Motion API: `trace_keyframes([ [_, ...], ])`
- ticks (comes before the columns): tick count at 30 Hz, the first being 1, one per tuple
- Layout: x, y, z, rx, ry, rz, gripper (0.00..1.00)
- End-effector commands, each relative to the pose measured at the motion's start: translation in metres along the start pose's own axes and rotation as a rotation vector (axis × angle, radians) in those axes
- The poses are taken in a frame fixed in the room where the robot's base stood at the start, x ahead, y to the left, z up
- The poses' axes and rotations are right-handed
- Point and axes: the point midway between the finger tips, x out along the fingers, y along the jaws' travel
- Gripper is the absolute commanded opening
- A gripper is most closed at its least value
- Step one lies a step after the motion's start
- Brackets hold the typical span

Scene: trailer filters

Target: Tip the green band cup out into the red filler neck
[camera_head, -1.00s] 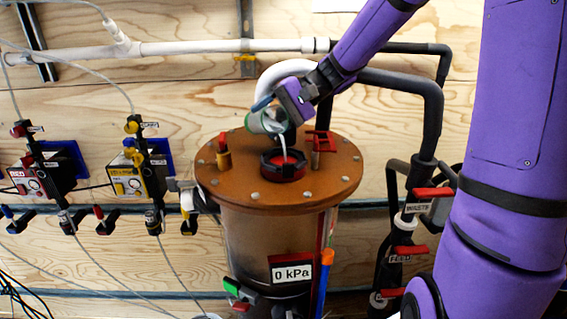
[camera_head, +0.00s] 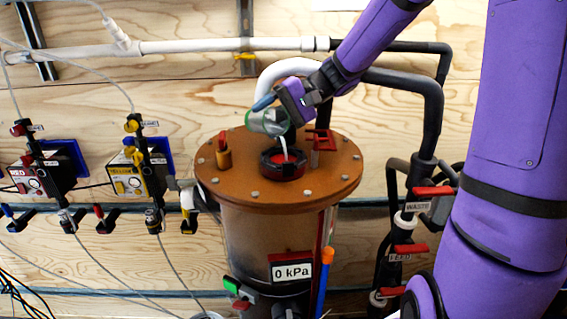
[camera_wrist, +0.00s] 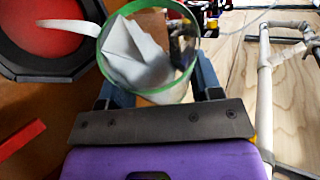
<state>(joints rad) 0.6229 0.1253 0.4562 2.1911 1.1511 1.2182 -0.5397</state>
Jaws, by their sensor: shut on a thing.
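The clear cup with a green band (camera_head: 264,121) is tilted over the brown vessel lid in the head view. My gripper (camera_head: 282,108) is shut on it. In the wrist view the cup (camera_wrist: 150,95) sits between my two fingers (camera_wrist: 160,92) and holds white material. A white stream runs from its rim down toward the red filler neck (camera_head: 283,162), which has a black ring around a red inside. In the wrist view the stream reaches over the red opening (camera_wrist: 45,25). The point where it lands is hard to see.
A white and grey pipe (camera_head: 285,70) curves behind the cup. Waste and feed valves (camera_head: 412,250) stand to the right.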

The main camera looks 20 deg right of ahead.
Motion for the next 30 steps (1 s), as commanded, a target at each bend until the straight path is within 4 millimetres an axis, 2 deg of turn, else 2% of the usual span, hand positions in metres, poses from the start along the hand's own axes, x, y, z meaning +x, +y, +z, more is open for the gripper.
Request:
trace_keyframes([
  [30, -0.0039, -0.0029, 0.007, -0.074, 0.036, -0.031, 0.3],
])
